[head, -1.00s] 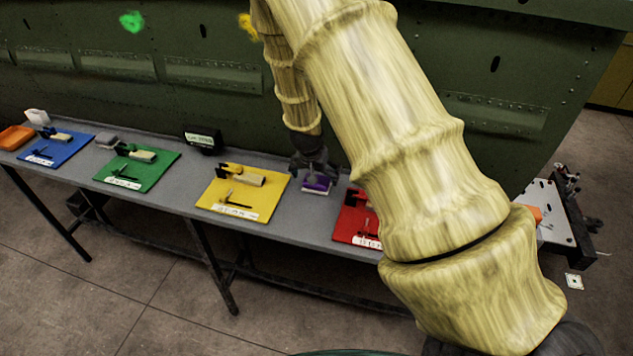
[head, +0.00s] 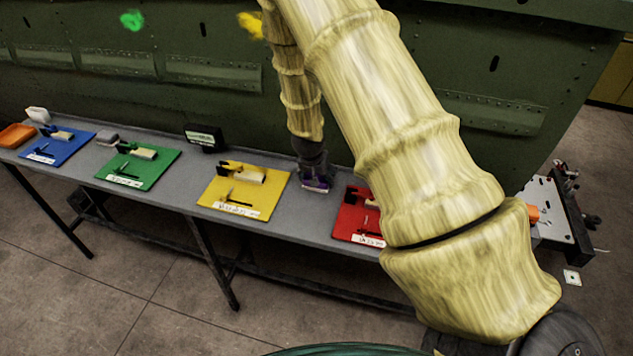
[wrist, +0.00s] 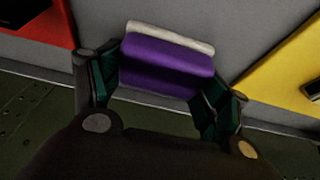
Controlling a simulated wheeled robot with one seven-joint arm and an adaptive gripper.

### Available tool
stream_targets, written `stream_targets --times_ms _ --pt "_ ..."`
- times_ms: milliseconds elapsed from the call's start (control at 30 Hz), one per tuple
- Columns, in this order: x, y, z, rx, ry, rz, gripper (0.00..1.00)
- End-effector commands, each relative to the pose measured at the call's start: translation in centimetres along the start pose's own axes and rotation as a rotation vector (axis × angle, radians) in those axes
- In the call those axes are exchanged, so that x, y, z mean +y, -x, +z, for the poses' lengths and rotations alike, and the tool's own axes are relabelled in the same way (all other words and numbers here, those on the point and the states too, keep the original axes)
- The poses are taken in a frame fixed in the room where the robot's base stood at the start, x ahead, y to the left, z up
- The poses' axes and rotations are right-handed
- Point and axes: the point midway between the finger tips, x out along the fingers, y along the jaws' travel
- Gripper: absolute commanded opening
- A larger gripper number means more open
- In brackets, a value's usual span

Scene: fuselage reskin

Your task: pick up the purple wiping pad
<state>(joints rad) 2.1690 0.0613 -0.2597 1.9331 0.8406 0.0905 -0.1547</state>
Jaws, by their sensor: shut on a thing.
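The purple wiping pad (wrist: 165,66) has a purple block body and a pale strip along one edge. It lies between the two fingers of my gripper (wrist: 160,92) in the wrist view, and the fingers are shut on its sides. In the head view my gripper (head: 314,180) points down at the table between the yellow and red mats. Only a little of the purple pad (head: 316,185) shows there, mostly hidden by the gripper. The pad is at or very near the tabletop; I cannot tell whether it touches.
The grey table (head: 285,222) carries a yellow mat (head: 222,201), a red mat (head: 350,226), a green mat (head: 108,176) and a blue mat (head: 68,150), with tools on them. A black box (head: 204,138) stands at the back. The green fuselage panel (head: 150,100) rises behind the table.

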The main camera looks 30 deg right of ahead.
Motion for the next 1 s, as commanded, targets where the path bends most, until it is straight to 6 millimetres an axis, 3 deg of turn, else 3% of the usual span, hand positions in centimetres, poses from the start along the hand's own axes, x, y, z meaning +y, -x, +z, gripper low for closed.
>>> stream_targets --times_ms 367,633,1000 --pt "0.0 0.5 -0.3 0.003 0.001 0.0 0.52" --pt "-0.1 3.2 -1.4 0.004 0.002 0.0 0.52" --pt "0.9 6.9 6.3 0.001 0.003 0.0 0.52"
